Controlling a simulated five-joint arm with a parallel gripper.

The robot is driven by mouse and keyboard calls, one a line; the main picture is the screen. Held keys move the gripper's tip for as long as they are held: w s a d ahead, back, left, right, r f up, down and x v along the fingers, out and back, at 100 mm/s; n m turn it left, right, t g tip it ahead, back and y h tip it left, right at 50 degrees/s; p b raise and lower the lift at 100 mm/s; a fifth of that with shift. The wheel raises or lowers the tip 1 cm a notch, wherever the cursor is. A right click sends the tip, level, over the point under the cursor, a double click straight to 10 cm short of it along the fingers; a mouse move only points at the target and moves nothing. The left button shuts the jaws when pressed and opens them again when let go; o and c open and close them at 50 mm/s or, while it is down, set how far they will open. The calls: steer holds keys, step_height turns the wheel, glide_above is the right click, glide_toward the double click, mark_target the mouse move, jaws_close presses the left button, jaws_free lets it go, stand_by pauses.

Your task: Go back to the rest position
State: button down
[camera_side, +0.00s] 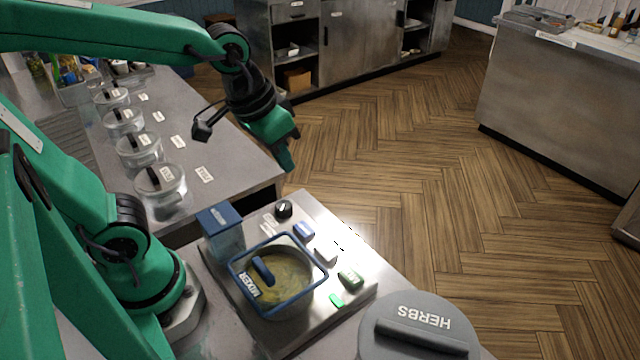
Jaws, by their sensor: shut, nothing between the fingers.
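My gripper (287,160) hangs at the end of my green arm, in the upper middle of the side view. It points downward, above and beyond the mixer and near the right end of the back counter. Its fingers are shut with nothing between them. It is in the air and apart from the containers below. My arm reaches across the top left of the picture.
A mixer pot (279,303) with a blue-rimmed lid sits on a steel base with knobs and buttons. A grey HERBS lid (420,312) is at front right. Several clear lidded jars (164,192) line the left counter. The floor (430,170) is open at right.

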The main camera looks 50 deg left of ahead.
steer(key=s+a+r+t, duration=0.1)
steer(key=s+a+r, duration=0.1)
steer(key=s+a, duration=0.2)
steer(key=shift+s+a+t+y, duration=0.25)
steer(key=shift+a+t+y, duration=0.05)
steer(key=shift+t, duration=0.1)
